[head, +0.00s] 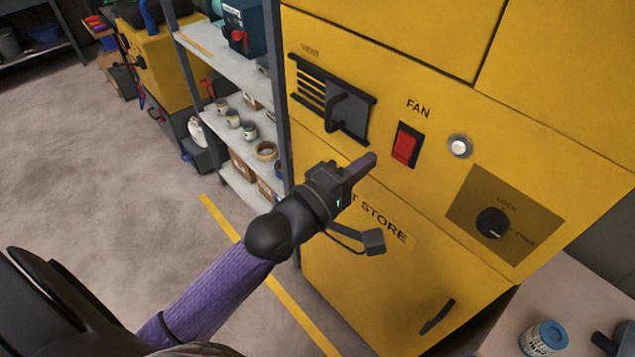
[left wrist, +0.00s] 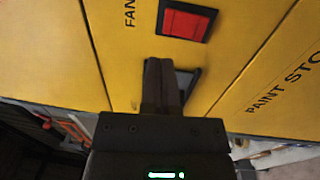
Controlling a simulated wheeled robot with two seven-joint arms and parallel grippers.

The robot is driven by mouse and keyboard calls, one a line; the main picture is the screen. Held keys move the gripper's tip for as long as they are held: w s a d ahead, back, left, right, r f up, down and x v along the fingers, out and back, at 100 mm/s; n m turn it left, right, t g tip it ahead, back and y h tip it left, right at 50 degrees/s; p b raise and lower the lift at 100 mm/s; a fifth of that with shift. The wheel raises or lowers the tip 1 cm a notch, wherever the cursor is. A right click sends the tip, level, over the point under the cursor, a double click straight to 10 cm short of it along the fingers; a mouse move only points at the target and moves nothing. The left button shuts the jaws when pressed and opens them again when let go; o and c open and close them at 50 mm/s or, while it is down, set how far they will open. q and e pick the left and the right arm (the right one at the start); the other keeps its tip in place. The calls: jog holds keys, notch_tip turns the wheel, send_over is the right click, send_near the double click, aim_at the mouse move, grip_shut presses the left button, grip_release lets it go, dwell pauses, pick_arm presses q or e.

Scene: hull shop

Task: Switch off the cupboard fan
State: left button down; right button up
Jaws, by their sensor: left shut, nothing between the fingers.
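The yellow cupboard (head: 390,270) fills the right of the head view. Its red fan switch (head: 404,147) sits in a black frame under the word FAN; which way it is set I cannot tell. The switch also shows in the left wrist view (left wrist: 186,24), just beyond the fingertips. A round white lamp or button (head: 460,146) is right of the switch. My left gripper (head: 366,164) is shut and empty, below and left of the switch in the head view; it also shows in the left wrist view (left wrist: 160,64). It looks apart from the switch. My right gripper is not in view.
A vent with a black slider handle (head: 345,112) is left of the switch. A lock dial (head: 492,223) is at the lower right, and a door handle (head: 437,316) below. Shelves with tins (head: 240,70) stand left. A blue-lidded tin (head: 543,338) is on a bench.

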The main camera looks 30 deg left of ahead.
pick_arm(q)
jog(key=v, duration=0.6)
jog(key=shift+s+r, duration=0.25)
jog(key=shift+r, duration=0.35)
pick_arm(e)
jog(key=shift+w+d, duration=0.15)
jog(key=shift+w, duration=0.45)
pick_arm(q)
jog(key=shift+a, duration=0.15)
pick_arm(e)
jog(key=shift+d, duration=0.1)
